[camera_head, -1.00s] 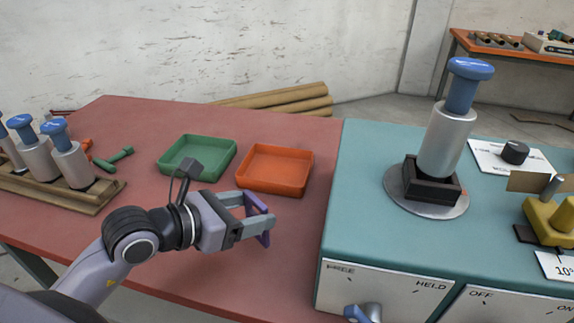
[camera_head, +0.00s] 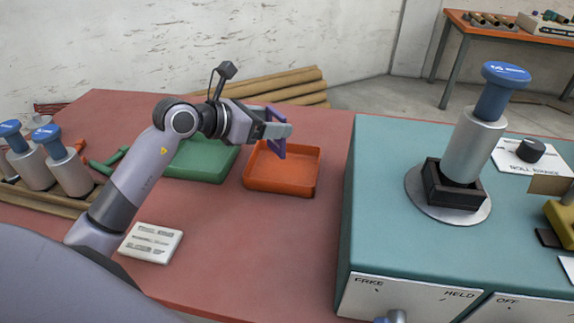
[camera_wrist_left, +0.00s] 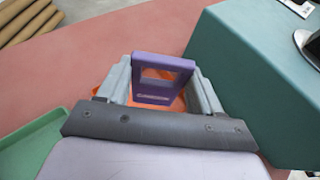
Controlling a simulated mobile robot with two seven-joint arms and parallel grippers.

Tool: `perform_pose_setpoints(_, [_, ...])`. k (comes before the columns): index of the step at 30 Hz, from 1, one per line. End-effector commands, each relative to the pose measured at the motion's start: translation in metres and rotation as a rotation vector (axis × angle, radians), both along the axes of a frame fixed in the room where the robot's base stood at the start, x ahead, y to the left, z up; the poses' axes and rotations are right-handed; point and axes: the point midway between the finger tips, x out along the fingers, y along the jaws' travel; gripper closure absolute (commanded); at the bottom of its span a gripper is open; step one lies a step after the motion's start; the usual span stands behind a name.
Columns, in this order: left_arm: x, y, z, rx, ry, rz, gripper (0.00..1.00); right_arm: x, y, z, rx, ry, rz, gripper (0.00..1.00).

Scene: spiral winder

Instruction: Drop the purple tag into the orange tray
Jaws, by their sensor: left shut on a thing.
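The purple tag (camera_head: 273,146) is a flat frame with a rectangular window. My left gripper (camera_head: 277,130) is shut on it. In the left wrist view the tag (camera_wrist_left: 161,79) stands between the two fingers (camera_wrist_left: 160,88). The orange tray (camera_head: 281,187) sits on the red table, and the tag is held above it in the head view. In the left wrist view only bits of the orange tray (camera_wrist_left: 177,105) show behind the tag and fingers. My right gripper is not in view.
A green tray (camera_head: 196,173) stands just left of the orange one, partly behind my left arm. A teal cabinet (camera_head: 385,160) rises to the right. A white card (camera_head: 150,243) lies near the front. Blue-topped cylinders (camera_head: 62,168) stand in a wooden rack at left.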

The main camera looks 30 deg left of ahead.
Motion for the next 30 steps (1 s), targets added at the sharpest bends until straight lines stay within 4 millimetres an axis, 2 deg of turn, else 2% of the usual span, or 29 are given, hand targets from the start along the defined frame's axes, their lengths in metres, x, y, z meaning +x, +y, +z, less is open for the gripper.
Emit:
perform_pose_setpoints(1, [0.008, 0.005, 0.01, -0.004, -0.004, -0.001, 0.65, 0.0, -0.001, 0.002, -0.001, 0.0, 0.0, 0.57])
perform_pose_setpoints(3, [0.014, 0.008, 0.016, -0.008, -0.006, -0.003, 0.65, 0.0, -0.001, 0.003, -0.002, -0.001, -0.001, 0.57])
perform_pose_setpoints(8, [0.021, 0.012, 0.02, -0.015, -0.005, -0.007, 0.65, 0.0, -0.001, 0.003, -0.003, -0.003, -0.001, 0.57])
perform_pose_setpoints(14, [0.021, 0.012, 0.006, -0.016, -0.005, -0.008, 0.65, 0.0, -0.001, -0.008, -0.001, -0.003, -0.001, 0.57])
perform_pose_setpoints(21, [0.021, 0.012, -0.023, -0.016, -0.005, -0.008, 0.65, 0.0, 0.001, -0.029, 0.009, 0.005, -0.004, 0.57])
perform_pose_setpoints(25, [0.021, 0.012, -0.035, -0.015, -0.007, -0.008, 0.65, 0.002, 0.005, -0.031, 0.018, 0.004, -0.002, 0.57])
perform_pose_setpoints(30, [0.021, 0.012, -0.039, -0.014, -0.006, -0.007, 0.65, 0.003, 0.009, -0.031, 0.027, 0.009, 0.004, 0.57])
